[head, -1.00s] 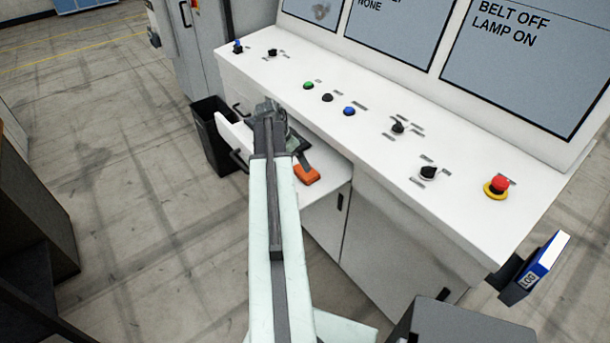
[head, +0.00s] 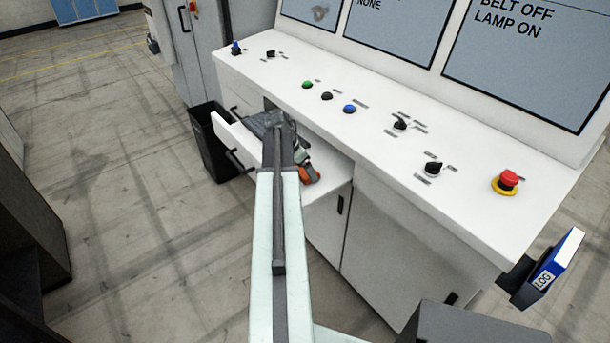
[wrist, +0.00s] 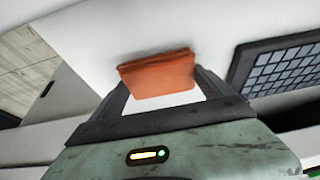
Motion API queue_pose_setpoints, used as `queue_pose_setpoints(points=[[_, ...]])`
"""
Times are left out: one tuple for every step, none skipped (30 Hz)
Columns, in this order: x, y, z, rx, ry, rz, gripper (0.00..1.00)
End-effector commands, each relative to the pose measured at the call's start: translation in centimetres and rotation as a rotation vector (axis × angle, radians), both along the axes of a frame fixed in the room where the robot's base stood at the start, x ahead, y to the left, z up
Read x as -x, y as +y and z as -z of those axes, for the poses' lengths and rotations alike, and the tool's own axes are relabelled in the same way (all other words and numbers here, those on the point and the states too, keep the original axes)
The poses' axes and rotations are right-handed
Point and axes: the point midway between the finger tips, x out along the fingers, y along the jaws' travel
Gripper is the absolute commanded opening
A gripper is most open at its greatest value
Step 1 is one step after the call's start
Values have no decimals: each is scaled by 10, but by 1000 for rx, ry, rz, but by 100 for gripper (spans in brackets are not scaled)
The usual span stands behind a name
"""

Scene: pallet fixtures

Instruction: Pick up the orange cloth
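The orange cloth (wrist: 157,73) is a small folded pad lying on a white surface. My gripper (wrist: 161,80) is open in the wrist view, with one finger to each side of the cloth. The cloth's near part lies between the fingertips, and its far edge reaches past them. I cannot tell whether the fingers touch it.
A dark gridded panel, perhaps a keyboard (wrist: 285,68), lies right of the cloth. The console top (head: 370,135) with buttons and knobs overhangs the drawer. A black bin (head: 212,145) stands left of the drawer. A blue log binder (head: 555,262) hangs at the console's right end.

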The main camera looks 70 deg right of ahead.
Motion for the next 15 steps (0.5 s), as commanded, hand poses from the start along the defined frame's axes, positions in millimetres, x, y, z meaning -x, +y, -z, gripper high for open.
queue_pose_setpoints(points=[[0,0,0,0,0,0,69],[0,0,0,0,0,0,61],[0,0,0,0,0,1,52],[0,0,0,0,0,1,52],[0,0,0,0,0,1,51],[0,0,0,0,0,1,51],[0,0,0,0,0,1,51],[0,0,0,0,0,1,51],[0,0,0,0,0,1,51],[0,0,-1,0,0,1,51],[0,0,-2,0,0,1,51],[0,0,-4,0,0,1,51],[1,0,-6,0,0,1,51],[1,0,-9,0,0,1,51],[1,0,-14,0,0,1,51]])
